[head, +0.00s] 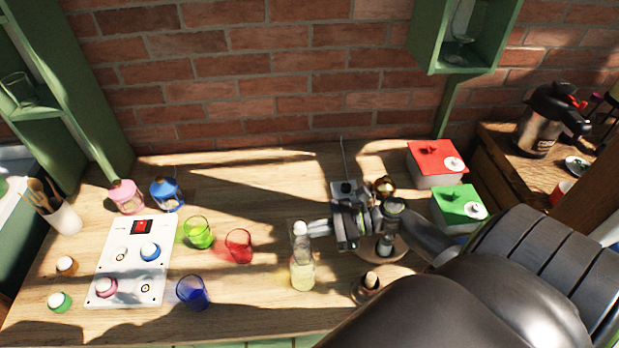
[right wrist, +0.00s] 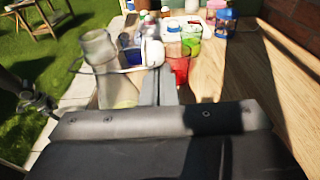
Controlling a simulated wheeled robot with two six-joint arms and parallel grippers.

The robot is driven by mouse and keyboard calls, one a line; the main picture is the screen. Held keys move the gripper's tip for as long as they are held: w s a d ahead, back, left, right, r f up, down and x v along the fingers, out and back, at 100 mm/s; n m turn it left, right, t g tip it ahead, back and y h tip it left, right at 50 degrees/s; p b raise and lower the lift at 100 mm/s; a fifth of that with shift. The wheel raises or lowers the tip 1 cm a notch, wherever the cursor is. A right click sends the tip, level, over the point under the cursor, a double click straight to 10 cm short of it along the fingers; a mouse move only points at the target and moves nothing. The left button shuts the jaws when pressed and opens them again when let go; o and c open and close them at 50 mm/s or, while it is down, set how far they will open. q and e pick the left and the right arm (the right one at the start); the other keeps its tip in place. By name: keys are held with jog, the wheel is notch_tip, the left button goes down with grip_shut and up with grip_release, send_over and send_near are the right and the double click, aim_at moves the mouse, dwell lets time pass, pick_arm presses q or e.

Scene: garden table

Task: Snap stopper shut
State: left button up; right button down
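A clear glass bottle (head: 302,272) with pale yellow liquid stands upright near the middle of the table. Its white stopper (head: 300,229) shows at the neck in the head view. In the right wrist view the bottle (right wrist: 118,88) is at the left, and the white stopper (right wrist: 152,52) sits beside the neck on a wire bail. My right gripper (head: 317,229) is at neck height, just right of the bottle. Its fingers (right wrist: 156,85) look closed together, with their tips at the stopper; whether they touch it is unclear. My left gripper is not in view.
Green (head: 198,232), red (head: 238,246) and blue (head: 193,292) glasses stand left of the bottle. A white panel (head: 128,282) lies farther left. Red-lidded (head: 437,165) and green-lidded (head: 457,206) boxes stand at the right. The table's back middle is clear.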

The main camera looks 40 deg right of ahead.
jog(key=shift+r, duration=0.15)
jog(key=shift+w+d+r+p, duration=0.1)
jog(key=shift+w+r+p, duration=0.15)
jog(key=shift+r+p, duration=0.25)
jog(key=shift+f, duration=0.1)
jog(key=shift+r+p, duration=0.65)
jog(key=shift+p, duration=0.15)
